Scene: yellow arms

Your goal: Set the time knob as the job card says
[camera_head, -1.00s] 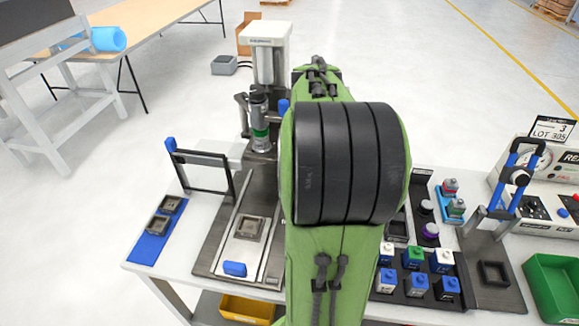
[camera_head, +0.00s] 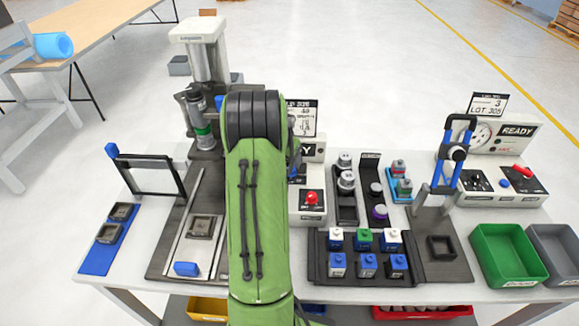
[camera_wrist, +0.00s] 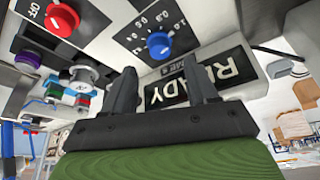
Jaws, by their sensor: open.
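The time knob is a blue knob (camera_wrist: 159,45) on a black dial plate with white numbers in the wrist view; its pointer setting is too small to tell. My gripper (camera_wrist: 160,68) is open and empty, its two dark fingers apart, with the knob just beyond and between the tips. I cannot tell whether they touch it. In the head view my green arm hides the gripper and this knob. The job card (camera_head: 303,112) stands behind the middle control box (camera_head: 308,215), partly covered by my arm; its writing is too small to read surely.
A red knob (camera_wrist: 62,19) marked OFF is beside the dial in the wrist view, and a READY display (camera_wrist: 205,80) adjoins the dial. Right of the box stand bottles (camera_head: 346,182) and a rack of capped blocks (camera_head: 316,262). A press (camera_head: 203,70) stands at left.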

